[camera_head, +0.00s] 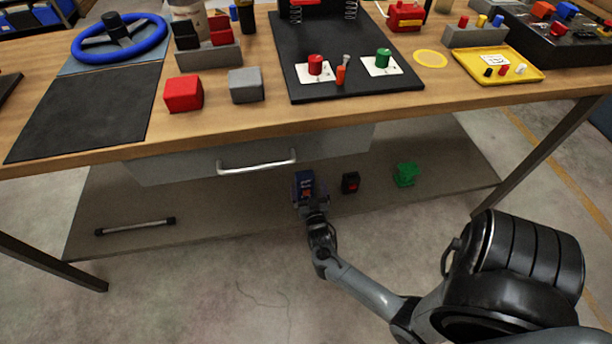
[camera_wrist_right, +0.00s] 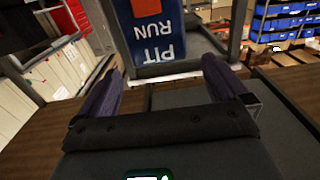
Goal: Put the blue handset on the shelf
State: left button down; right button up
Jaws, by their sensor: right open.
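The blue handset (camera_head: 303,181), a small dark blue block with a red patch, shows over the lower shelf (camera_head: 230,208) under the bench. In the right wrist view the handset (camera_wrist_right: 155,38) is close, with upside-down white "PIT RUN" lettering and an orange-red patch. My right gripper (camera_head: 310,201) is just in front of the handset. Its two dark fingers are apart, and the handset shows ahead of and between the tips (camera_wrist_right: 162,68). I cannot tell whether the handset rests on the shelf. My left gripper is out of view.
On the lower shelf, a black-and-red item (camera_head: 350,182) and a green item (camera_head: 405,174) stand to the right. A dark-ended bar (camera_head: 135,227) lies left. A drawer with a handle (camera_head: 257,163) hangs above. The bench top (camera_head: 215,118) is crowded.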

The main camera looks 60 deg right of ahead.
jog(key=a+r+n+g+y+p, duration=0.1)
jog(key=a+r+n+y, duration=0.15)
jog(key=a+y, duration=0.4)
jog(key=a+r+n+g+y+p, duration=0.1)
jog(key=a+r+n+y, duration=0.2)
jog(key=a, duration=0.7)
jog(key=s+a+r+n+g+y, duration=0.2)
jog(key=s+a+r+n+g, duration=0.1)
jog(key=s+a, duration=0.3)
jog(key=s+a+r+n+g+y, duration=0.2)
jog(key=s+a, duration=0.4)
jog(key=s, duration=0.3)
jog(key=shift+r+n+g, duration=0.6)
jog(key=shift+r+n, duration=0.05)
jog(key=shift+r, duration=0.15)
jog(key=shift+w+a+r, duration=0.1)
notch_tip(320, 180, up, 62)
jog(key=p, duration=6.2)
jog(key=shift+r, duration=0.25)
